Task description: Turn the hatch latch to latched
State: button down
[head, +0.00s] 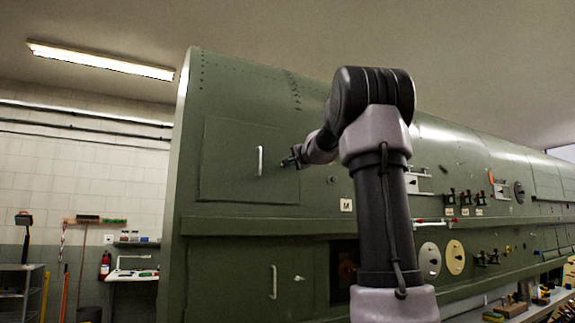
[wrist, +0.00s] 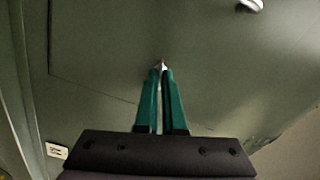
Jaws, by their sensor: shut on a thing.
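The green hatch (head: 230,150) is a flat panel in the upper part of the fuselage side, with a pale vertical handle (head: 260,161). The panel lies about flush in its frame. My gripper (head: 292,161) is at the right edge of this hatch, at about the handle's height. In the wrist view, the teal fingers of my gripper (wrist: 161,72) are closed together on a small shiny metal piece, the hatch latch (wrist: 161,64). The fingers cover most of the latch, so its angle cannot be told. The hatch surface (wrist: 110,45) fills the area beyond the fingertips.
A lower hatch (head: 245,285) has its own handle (head: 273,282) and a small latch (head: 298,278). A dark opening (head: 343,268) is to its right. A ledge (head: 250,226) runs below the upper hatch. A white marked tag (head: 346,205) is right of the gripper.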

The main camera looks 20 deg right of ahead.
jog(key=shift+f+m, duration=0.1)
jog(key=shift+m, duration=1.8)
jog(key=c, duration=1)
grip_release()
jog(key=shift+s, duration=0.15)
jog(key=s, duration=1)
jog(key=shift+s+d, duration=0.25)
